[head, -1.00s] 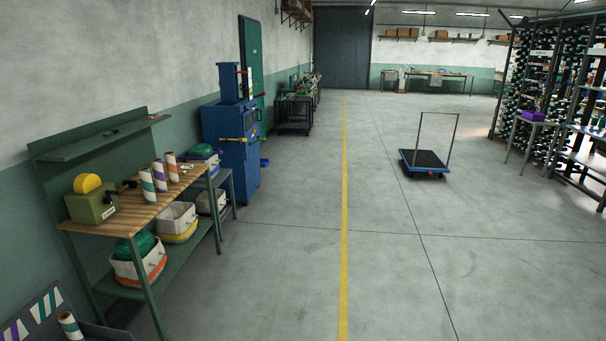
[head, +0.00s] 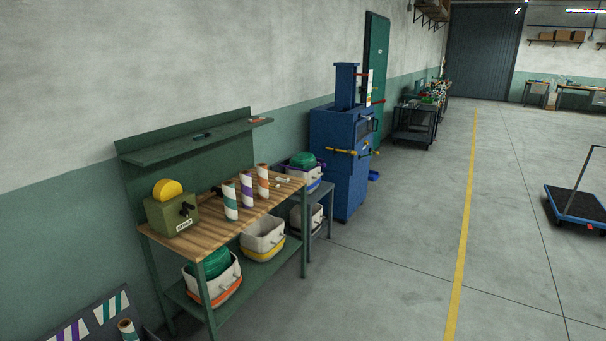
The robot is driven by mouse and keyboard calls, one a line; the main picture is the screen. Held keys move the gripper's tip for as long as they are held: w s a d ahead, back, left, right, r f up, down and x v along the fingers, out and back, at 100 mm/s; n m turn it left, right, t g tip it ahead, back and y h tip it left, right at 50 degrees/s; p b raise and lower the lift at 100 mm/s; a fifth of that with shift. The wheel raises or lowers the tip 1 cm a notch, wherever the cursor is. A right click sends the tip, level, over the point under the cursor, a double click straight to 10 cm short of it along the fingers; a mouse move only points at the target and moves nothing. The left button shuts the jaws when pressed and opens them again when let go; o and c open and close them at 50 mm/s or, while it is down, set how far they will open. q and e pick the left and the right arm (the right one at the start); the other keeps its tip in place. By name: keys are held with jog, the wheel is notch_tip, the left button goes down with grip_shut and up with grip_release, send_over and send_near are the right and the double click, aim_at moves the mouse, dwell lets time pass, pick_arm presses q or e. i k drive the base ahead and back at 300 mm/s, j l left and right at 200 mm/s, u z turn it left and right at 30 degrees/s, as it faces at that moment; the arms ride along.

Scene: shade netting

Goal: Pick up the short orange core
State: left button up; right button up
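Three white cores with coloured stripes stand upright on the wooden top of the green workbench (head: 205,236). The one with orange stripes (head: 263,181) is farthest back, the purple-striped core (head: 246,189) is in the middle, and the teal-striped core (head: 230,203) is nearest. I cannot tell from here whether the orange one is short. Another core (head: 128,330) with a teal stripe shows at the bottom left, by a dark board with striped samples. Neither of my grippers is in view.
A green box with a yellow disc (head: 168,189) sits on the bench's left end. Bins (head: 262,240) stand below the top. A blue machine (head: 342,165) stands beyond. A trolley (head: 577,205) is at the right. The floor right of the bench is open.

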aim_at(263, 170)
jog(key=i+u, duration=0.45)
jog(key=i+l+u, duration=0.45)
jog(key=i, duration=0.2)
jog(key=i+l+u, duration=0.85)
jog(key=i+l, duration=0.05)
jog(key=l, duration=0.05)
